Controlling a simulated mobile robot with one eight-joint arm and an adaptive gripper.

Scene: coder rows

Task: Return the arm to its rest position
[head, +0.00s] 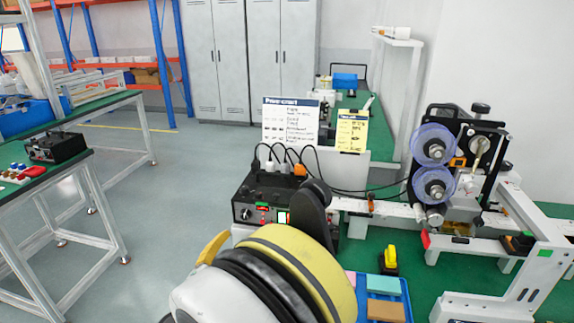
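Part of my arm (255,285), a large rounded white, black and yellow body, fills the bottom middle of the head view. A dark rounded piece rises at its upper right, in front of a black control box (250,213). No gripper fingers can be made out, so my gripper is not seen. What lies directly behind and below the arm is hidden.
A coder machine with two blue-violet reels (434,143) stands at right on a green bench. A blue tray (382,284) with coloured blocks and a yellow-and-black item (389,260) are right of my arm. Green-topped tables stand at left. Grey floor (185,200) between is clear.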

